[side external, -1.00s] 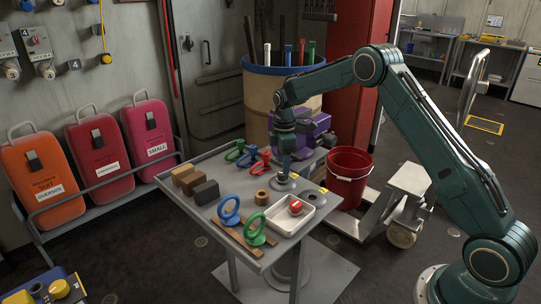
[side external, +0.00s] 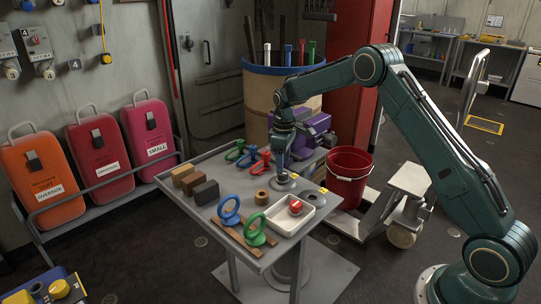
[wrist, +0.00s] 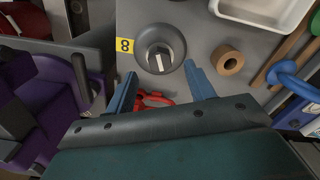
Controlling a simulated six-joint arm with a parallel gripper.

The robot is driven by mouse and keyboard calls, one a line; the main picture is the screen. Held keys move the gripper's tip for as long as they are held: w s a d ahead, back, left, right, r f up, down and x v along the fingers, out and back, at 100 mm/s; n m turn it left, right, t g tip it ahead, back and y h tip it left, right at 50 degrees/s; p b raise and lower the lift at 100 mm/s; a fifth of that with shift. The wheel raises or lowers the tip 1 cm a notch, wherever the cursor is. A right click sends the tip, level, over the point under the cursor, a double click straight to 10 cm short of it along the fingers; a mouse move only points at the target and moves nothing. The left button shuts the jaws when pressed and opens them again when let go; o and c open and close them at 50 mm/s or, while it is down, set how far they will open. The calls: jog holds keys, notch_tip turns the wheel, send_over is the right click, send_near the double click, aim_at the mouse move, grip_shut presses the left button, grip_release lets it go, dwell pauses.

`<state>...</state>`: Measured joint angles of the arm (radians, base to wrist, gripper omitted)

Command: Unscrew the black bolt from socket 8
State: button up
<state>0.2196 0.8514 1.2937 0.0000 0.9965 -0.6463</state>
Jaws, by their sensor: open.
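The black bolt (wrist: 160,60) sits in round grey socket 8 (wrist: 142,37) in the wrist view, with a white stripe on its head. A yellow label marked 8 (wrist: 125,46) is beside the socket. My gripper (wrist: 160,68) is open, its two blue-grey fingers spread apart with nothing held between them. The fingertips show just below the socket in that view, to either side of the bolt.
A tan ring (side external: 262,197) and a white tray (side external: 278,220) holding a red part are near the socket. Red (side external: 263,160), blue and green ring-topped pieces stand behind it. A purple machine (side external: 312,130) stands close behind my gripper. Blocks are at the table's left.

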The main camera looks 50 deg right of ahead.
aim_at(283, 178)
jog(key=m, duration=1.8)
jog(key=shift+m, duration=2.9)
jog(key=shift+f, duration=1.05)
jog(key=shift+f, duration=0.15)
jog(key=shift+f, duration=0.8)
